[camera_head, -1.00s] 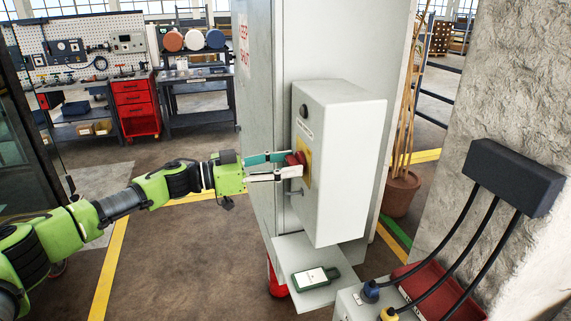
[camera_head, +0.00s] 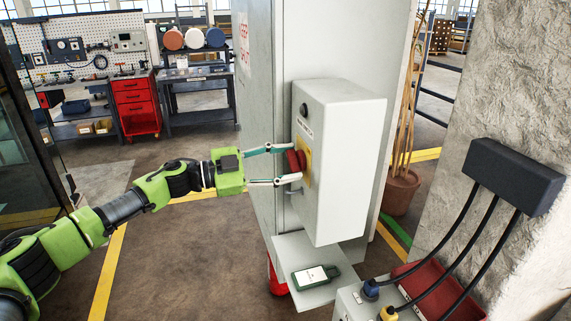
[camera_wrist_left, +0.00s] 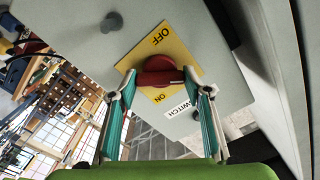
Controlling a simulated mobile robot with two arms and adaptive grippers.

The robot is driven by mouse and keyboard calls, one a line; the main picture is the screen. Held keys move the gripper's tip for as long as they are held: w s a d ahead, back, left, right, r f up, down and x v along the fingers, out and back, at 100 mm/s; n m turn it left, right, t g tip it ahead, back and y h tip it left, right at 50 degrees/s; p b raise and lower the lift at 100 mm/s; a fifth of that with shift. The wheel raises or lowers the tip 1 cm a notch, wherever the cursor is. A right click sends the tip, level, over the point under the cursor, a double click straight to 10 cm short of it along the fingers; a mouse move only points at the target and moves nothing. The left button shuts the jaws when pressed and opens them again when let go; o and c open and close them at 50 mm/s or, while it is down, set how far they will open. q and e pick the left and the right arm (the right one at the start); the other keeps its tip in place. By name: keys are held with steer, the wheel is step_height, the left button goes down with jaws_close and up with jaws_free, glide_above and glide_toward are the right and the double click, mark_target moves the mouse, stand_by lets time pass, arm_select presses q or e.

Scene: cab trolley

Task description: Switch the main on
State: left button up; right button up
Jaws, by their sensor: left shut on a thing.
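The main switch is a red rotary handle (camera_head: 295,161) on a yellow plate (camera_head: 308,160) on the side of a pale grey box (camera_head: 345,165). My left gripper (camera_head: 291,163) reaches it from the left, one finger above the other, and is shut on the handle. In the left wrist view, the red handle (camera_wrist_left: 160,77) lies across between the two fingertips (camera_wrist_left: 160,80). The yellow plate (camera_wrist_left: 158,45) reads OFF above the handle and ON below it. A SWITCH label is at its lower right. My right gripper is not in view.
The box is on a tall grey cabinet (camera_head: 258,120). A small shelf (camera_head: 290,255) below bears a green device (camera_head: 317,277). A black cable box (camera_head: 513,177) is on the wall at right. Open floor (camera_head: 180,250) lies below my left arm.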

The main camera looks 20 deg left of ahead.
arm_select(q)
steer(key=m+b, duration=0.1)
steer(key=m, duration=0.3)
steer(key=shift+f+m+b, duration=0.1)
steer(key=shift+m+b, duration=0.2)
steer(key=m+b, duration=0.2)
steer(key=m, duration=0.2)
steer(key=shift+m+b, duration=0.65)
steer(key=shift+m, duration=0.35)
steer(key=o, duration=1.1)
steer(key=v, duration=1.2)
